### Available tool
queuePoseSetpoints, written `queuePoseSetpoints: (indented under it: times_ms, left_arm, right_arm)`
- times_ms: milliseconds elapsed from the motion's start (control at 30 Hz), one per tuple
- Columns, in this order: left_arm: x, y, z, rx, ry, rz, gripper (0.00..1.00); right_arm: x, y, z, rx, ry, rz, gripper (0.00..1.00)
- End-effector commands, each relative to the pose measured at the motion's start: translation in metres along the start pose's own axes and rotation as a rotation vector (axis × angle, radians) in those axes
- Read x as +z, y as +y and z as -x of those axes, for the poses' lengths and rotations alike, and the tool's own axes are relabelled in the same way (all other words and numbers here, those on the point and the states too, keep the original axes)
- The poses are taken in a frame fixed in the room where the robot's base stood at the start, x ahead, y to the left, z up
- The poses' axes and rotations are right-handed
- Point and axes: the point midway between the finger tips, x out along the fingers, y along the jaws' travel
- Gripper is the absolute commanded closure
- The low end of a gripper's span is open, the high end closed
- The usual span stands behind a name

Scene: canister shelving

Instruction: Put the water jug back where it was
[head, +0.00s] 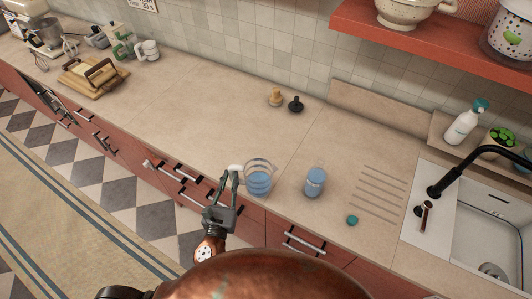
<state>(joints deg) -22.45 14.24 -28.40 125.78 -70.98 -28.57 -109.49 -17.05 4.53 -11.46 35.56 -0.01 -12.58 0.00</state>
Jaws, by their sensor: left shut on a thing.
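The water jug (258,183) is clear, with blue water inside, and is upright at the front edge of the counter. My left gripper (233,173) reaches up from the bottom and is shut on the jug at its left side, where a pale handle shows. I cannot tell whether the jug's base touches the counter. A clear bottle (315,182) with blue liquid stands apart, to the right of the jug. My right gripper is not in view.
A small teal cap (352,220) lies right of the bottle, near grooves beside the sink (486,243). Two small shakers, one tan (275,97) and one black (296,103), stand behind. A red shelf (430,38) overhangs at upper right.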

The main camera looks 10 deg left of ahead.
Motion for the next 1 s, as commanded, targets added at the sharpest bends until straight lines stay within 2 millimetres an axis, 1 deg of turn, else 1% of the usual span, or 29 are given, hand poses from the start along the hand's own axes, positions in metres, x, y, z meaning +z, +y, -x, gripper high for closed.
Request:
queuePoseSetpoints:
  times_ms: [33, 133, 200, 300, 367, 467, 567, 800, 833, 900, 1000]
  left_arm:
    - [0.025, -0.006, -0.013, -0.001, -0.012, 0.001, 1.00]
    - [0.044, -0.017, -0.033, 0.006, -0.010, 0.005, 1.00]
    - [0.054, -0.023, -0.045, 0.010, -0.007, 0.008, 1.00]
    - [0.061, -0.029, -0.056, 0.011, -0.005, 0.010, 1.00]
    - [0.061, -0.030, -0.061, 0.012, -0.003, 0.011, 1.00]
    - [0.055, -0.026, -0.074, 0.013, -0.002, 0.010, 1.00]
    - [0.045, -0.016, -0.091, 0.014, -0.001, 0.010, 1.00]
    - [0.020, 0.011, -0.139, 0.015, -0.002, 0.012, 1.00]
    - [0.015, 0.014, -0.145, 0.015, -0.002, 0.012, 1.00]
    - [-0.002, 0.018, -0.153, 0.015, 0.000, 0.013, 1.00]
    - [-0.017, 0.025, -0.164, 0.015, 0.000, 0.014, 1.00]
  right_arm:
    - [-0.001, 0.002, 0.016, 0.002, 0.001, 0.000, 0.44]
    - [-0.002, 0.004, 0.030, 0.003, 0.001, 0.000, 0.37]
    - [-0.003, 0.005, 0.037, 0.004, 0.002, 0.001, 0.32]
    - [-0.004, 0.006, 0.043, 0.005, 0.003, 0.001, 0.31]
    - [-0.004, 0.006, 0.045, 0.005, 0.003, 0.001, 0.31]
    - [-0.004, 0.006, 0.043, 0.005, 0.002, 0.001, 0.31]
    - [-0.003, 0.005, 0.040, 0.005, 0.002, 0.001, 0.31]
    - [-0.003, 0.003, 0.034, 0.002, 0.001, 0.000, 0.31]
    - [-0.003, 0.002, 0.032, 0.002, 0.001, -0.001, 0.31]
    - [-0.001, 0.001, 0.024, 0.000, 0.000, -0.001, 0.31]
    - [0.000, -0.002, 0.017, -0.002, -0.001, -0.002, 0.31]
